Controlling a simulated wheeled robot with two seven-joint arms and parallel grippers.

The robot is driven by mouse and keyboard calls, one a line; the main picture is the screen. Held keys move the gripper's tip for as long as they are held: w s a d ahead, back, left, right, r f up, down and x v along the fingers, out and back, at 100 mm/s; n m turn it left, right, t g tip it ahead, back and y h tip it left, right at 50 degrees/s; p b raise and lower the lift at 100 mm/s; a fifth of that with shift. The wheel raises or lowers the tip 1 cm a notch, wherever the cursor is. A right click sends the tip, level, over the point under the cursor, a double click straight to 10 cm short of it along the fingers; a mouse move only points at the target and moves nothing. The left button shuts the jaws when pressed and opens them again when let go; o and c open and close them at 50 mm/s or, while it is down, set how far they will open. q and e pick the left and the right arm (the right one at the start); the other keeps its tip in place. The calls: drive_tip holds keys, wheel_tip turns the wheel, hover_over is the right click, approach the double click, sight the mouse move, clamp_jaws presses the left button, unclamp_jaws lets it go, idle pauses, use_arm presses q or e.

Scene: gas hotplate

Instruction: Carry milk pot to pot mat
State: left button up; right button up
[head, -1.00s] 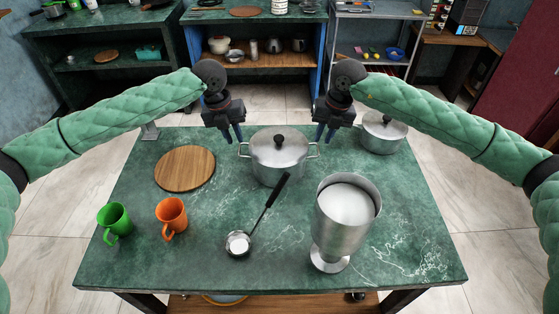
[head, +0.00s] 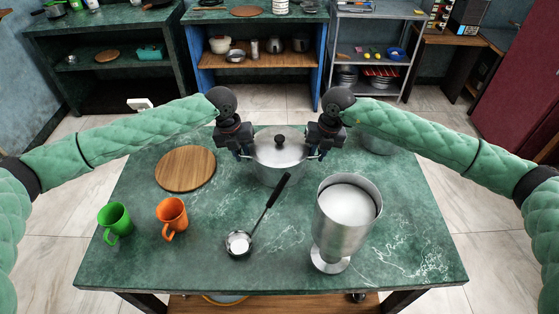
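A silver lidded pot (head: 280,172) with two side handles stands on the green table, near its back middle. A round wooden mat (head: 185,168) lies flat to its left, apart from it and bare. My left gripper (head: 243,155) is at the pot's left handle and my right gripper (head: 318,155) is at its right handle, both pointing down. The grippers hide the handles, so I cannot tell whether the fingers are closed on them.
A second pot (head: 376,144) stands at the back right, partly hidden by my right arm. In front are a ladle (head: 240,243), a tall metal vessel (head: 335,240) with white contents, an orange mug (head: 171,216) and a green mug (head: 115,221). The table between mat and pot is clear.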

use_arm(q)
clamp_jaws()
use_arm(e)
clamp_jaws()
use_arm(q)
drive_tip(key=shift+w, duration=0.1)
use_arm(e)
drive_tip(key=shift+w+r, duration=0.1)
idle(0.9)
